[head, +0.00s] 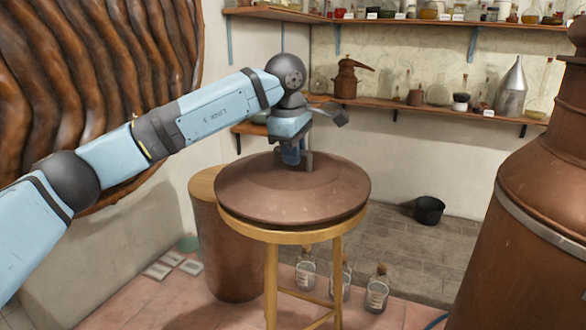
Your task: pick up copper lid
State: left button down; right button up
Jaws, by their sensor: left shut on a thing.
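The copper lid (270,198) is a wide, shallow brown cone on top of a round wooden stool (335,236). Its rim reaches past the stool's seat on the sides. My left arm comes in from the left, and my left gripper (300,163) points down at the middle of the lid. It is shut on the lid's top, where the handle is mostly hidden by the fingers. I cannot tell whether the lid is lifted off the stool. My right gripper is not in view.
A large copper vessel (535,225) fills the right side. A copper-brown barrel (228,255) stands behind the stool at left. Several corked bottles (377,290) stand on the floor beside the stool. A black bucket (429,210) and shelves (440,112) of glassware are at the back.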

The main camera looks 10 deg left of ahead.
pick_arm(q)
jog(key=shift+r, duration=0.1)
notch_tip(320, 180, up, 20)
dwell(0.5)
jog(key=c, duration=1.7)
grip_release()
grip_shut()
